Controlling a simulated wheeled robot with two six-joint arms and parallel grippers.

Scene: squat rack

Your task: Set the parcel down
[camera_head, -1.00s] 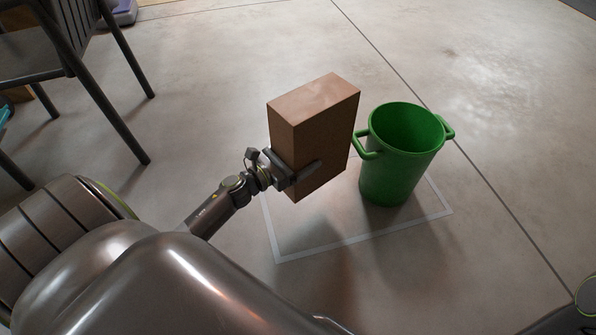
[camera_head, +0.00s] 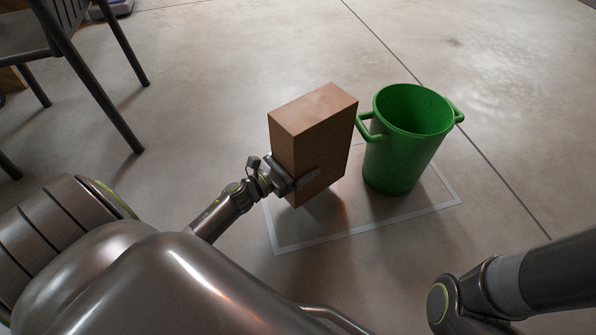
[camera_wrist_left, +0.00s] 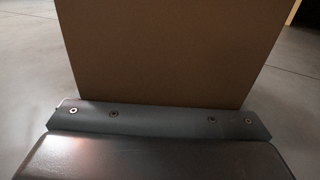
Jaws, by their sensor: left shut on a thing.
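The parcel, a brown cardboard box (camera_head: 312,140), is held upright and slightly tilted by my left gripper (camera_head: 294,184), which is shut on its lower part. In the left wrist view the parcel (camera_wrist_left: 168,50) fills the middle above the gripper (camera_wrist_left: 160,118). In the head view, the parcel is in front of part of a white-outlined rectangle (camera_head: 360,236) on the floor. I cannot tell for sure whether its bottom touches the floor. My right arm shows at the lower right, but its gripper is out of view.
A green bucket (camera_head: 400,150) with two side handles stands in the right part of the outlined rectangle, close to the parcel's right. A dark chair (camera_head: 95,75) stands at the upper left. The front left of the rectangle and the floor behind are clear.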

